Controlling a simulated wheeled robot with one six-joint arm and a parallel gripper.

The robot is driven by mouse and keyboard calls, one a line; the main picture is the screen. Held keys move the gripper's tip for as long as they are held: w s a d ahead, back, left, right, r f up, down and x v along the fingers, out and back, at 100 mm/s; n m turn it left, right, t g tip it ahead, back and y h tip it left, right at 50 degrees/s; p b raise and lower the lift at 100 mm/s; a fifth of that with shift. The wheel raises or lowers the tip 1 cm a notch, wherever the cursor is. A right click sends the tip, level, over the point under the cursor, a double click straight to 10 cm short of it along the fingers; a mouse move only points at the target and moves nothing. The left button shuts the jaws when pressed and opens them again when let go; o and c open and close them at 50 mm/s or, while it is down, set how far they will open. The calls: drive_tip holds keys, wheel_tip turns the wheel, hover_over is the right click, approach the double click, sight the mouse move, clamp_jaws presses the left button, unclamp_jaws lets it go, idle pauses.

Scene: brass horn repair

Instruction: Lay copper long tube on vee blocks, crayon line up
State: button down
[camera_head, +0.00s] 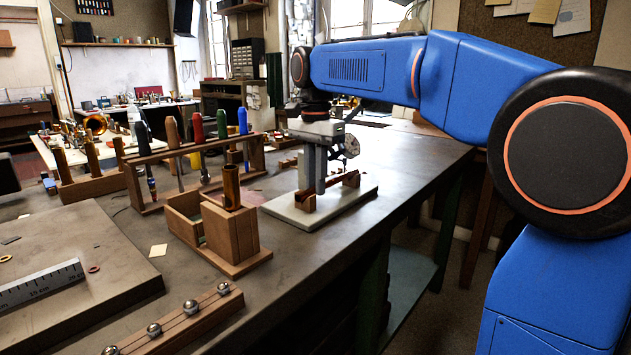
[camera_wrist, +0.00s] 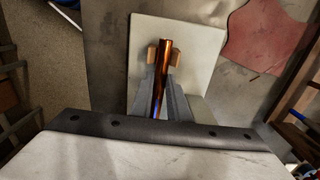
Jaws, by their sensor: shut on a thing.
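The copper long tube (camera_wrist: 161,66) lies between my gripper's two grey fingers in the wrist view. My gripper (camera_wrist: 162,98) is shut on it. The tube's far end is at a brown vee block (camera_wrist: 152,56), whose sides show left and right of it. In the head view my gripper (camera_head: 318,172) points down over a pale base plate (camera_head: 353,207). A near vee block (camera_head: 305,201) and a far vee block (camera_head: 351,179) stand on that plate. I cannot tell whether the tube touches the blocks. A bluish streak shows low on the tube; I cannot tell if it is crayon or reflection.
A wooden box with an upright brass tube (camera_head: 231,187) stands left of the plate. Behind it is a rack of coloured-handled tools (camera_head: 190,150). A wooden rail with steel balls (camera_head: 185,318) lies in front. The bench (camera_head: 400,160) is clear to the plate's right.

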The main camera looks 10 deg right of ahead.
drive_tip(key=c, duration=1.6)
unclamp_jaws()
drive_tip(key=shift+r, duration=0.1)
wheel_tip(320, 180, up, 17)
drive_tip(key=shift+r, duration=0.1)
drive_tip(key=shift+s+d, duration=0.1)
drive_tip(key=s+d+f+n+t, duration=0.1)
drive_tip(key=s+d+f+n, duration=0.2)
drive_tip(key=s+f, duration=0.7)
drive_tip(key=s+d+f+n+t, duration=0.2)
drive_tip(key=s+d+f+n, duration=0.2)
drive_tip(key=s+f, duration=0.6)
drive_tip(key=s+d+f+n+t, duration=0.1)
drive_tip(key=s+d+f+n, duration=0.2)
drive_tip(key=s+f, duration=0.6)
drive_tip(key=shift+s+d+f+n+t, duration=0.15)
drive_tip(key=shift+d+f, duration=0.1)
drive_tip(key=shift+f, duration=1.45)
drive_tip(key=shift+s+d+f+n+t, duration=0.1)
drive_tip(key=shift+d+f, duration=0.2)
drive_tip(key=shift+f, duration=1.4)
drive_tip(key=shift+s+d+f+n+t, duration=0.15)
drive_tip(key=shift+d+f, duration=0.1)
drive_tip(key=shift+f, duration=1.45)
